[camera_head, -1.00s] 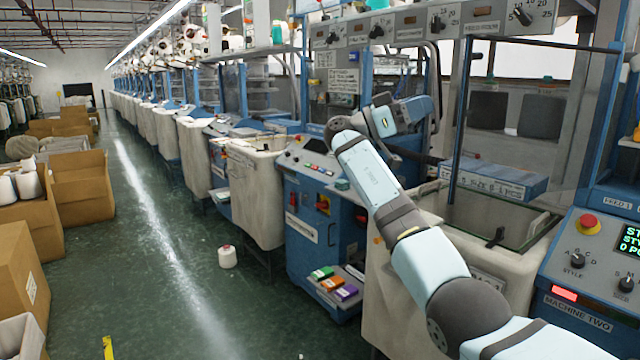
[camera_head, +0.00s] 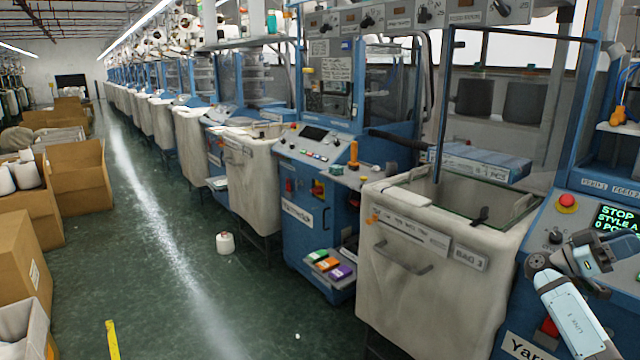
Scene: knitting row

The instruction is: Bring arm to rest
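My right arm comes in at the lower right corner, in front of the control panel (camera_head: 610,205) of the nearest machine. Its wrist is bent, and my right gripper (camera_head: 612,247) points to the right, toward the picture's edge, just below the panel's green display. The fingertips are too small and partly covered to tell whether they are open or shut. Nothing is clearly seen in the gripper. My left arm and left gripper are out of view.
A cloth bin (camera_head: 430,290) labelled BAG 3 stands left of my arm. Beyond it is a blue machine (camera_head: 300,215) with small coloured boxes (camera_head: 330,265) on a low shelf. A white yarn cone (camera_head: 225,243) stands on the green floor. The aisle between machines and cartons (camera_head: 75,185) is mostly clear.

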